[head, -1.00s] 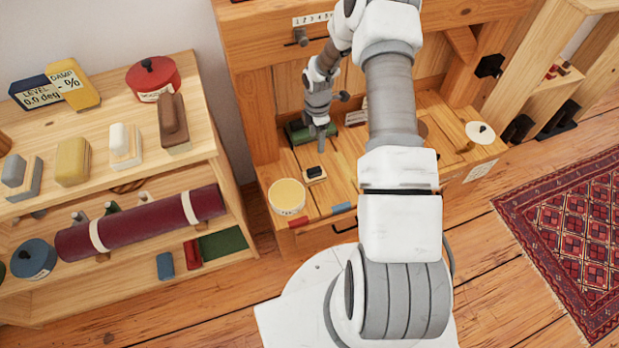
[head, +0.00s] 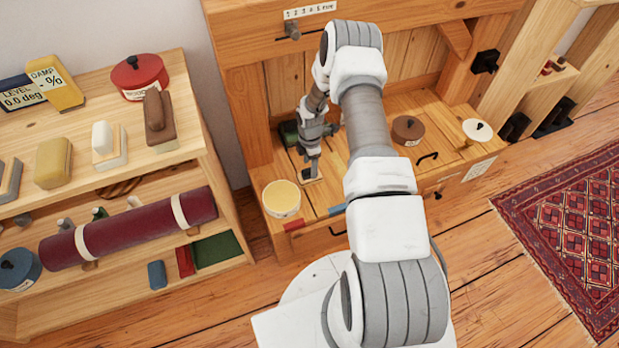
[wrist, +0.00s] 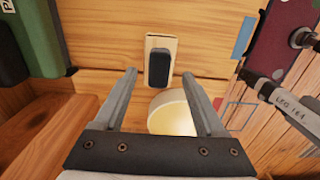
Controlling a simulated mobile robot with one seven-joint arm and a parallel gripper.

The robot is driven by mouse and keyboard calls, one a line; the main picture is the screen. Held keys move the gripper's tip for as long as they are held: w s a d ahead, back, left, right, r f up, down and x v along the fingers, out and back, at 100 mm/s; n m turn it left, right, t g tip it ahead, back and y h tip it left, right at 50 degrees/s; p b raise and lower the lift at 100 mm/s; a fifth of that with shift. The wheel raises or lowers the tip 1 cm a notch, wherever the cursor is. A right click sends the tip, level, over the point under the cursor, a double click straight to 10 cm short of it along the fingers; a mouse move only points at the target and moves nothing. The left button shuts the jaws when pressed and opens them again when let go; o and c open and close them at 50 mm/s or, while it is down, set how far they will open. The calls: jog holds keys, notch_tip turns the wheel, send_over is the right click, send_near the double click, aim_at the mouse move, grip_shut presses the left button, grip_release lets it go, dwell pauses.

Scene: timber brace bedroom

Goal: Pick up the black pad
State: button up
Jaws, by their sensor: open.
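The black pad (wrist: 160,67) sits on a small pale wooden block (wrist: 151,42) on the wooden bench top. In the wrist view it lies just beyond my fingertips, in line with the gap between them. My gripper (wrist: 160,74) is open, with nothing between its fingers. I cannot tell from these views how high the fingertips are above the pad.
A round tub with a yellow top (head: 282,197) stands close to the pad, at the bench's front left. A green object (head: 289,133) lies behind my gripper. A brown round lidded pot (head: 408,130) is to the right. A loaded shelf (head: 190,140) stands at left.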

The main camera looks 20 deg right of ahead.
notch_tip(320, 180, down, 4)
jog(key=shift+r+b, duration=0.2)
jog(key=shift+b, duration=0.2)
jog(key=shift+r, duration=0.1)
grip_shut()
